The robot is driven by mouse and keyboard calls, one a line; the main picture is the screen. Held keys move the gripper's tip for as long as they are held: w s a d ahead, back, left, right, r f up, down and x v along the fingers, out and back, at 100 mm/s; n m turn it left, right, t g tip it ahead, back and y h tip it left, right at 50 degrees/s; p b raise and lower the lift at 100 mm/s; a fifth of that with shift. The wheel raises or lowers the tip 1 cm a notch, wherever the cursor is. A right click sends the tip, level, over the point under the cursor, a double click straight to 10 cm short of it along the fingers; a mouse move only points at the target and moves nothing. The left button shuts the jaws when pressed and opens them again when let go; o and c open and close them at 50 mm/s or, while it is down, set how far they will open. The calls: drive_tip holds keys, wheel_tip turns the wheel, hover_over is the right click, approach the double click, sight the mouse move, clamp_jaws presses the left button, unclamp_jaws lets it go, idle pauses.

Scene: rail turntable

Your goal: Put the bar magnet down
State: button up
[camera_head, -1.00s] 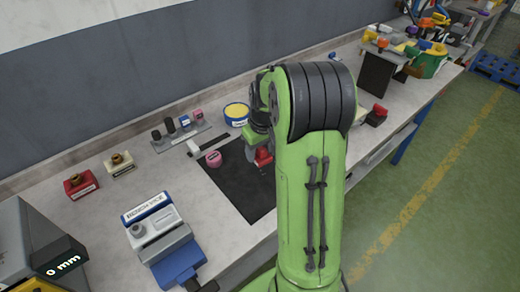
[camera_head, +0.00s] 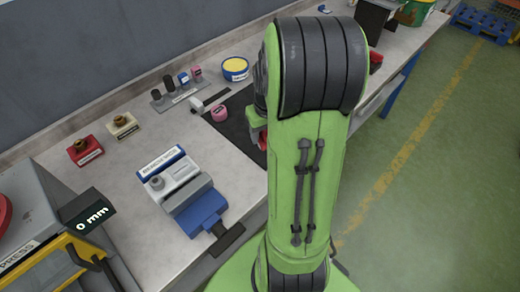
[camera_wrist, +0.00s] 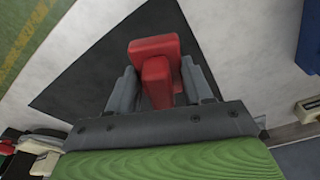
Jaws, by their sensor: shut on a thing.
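My gripper (camera_wrist: 158,82) is shut on a red block-like thing, which I take to be the bar magnet (camera_wrist: 154,47). Two red faces of it show between and beyond the grey fingers in the wrist view. It is over the black mat (camera_wrist: 88,62); I cannot tell whether it touches the mat. In the head view my green arm hides most of the gripper, and only a bit of red (camera_head: 262,140) shows at the arm's left edge. The mat (camera_head: 238,122) lies on the bench there, partly hidden.
On the grey bench (camera_head: 130,175) are a blue-grey bench vice (camera_head: 185,190), a pink roll (camera_head: 219,114), a yellow-topped blue tin (camera_head: 235,68), a rack with small pieces (camera_head: 178,97), and red (camera_head: 85,150) and cream (camera_head: 122,126) blocks. A press (camera_head: 40,230) stands front left.

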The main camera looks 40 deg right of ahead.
sight(264, 144)
drive_tip(key=f, duration=0.3)
drive_tip(key=f+b, duration=0.1)
drive_tip(key=shift+a+f, duration=0.2)
drive_tip(key=shift+a, duration=0.1)
drive_tip(key=shift+d+f, duration=0.1)
drive_tip(key=shift+f, duration=0.25)
drive_tip(key=shift+r, duration=0.1)
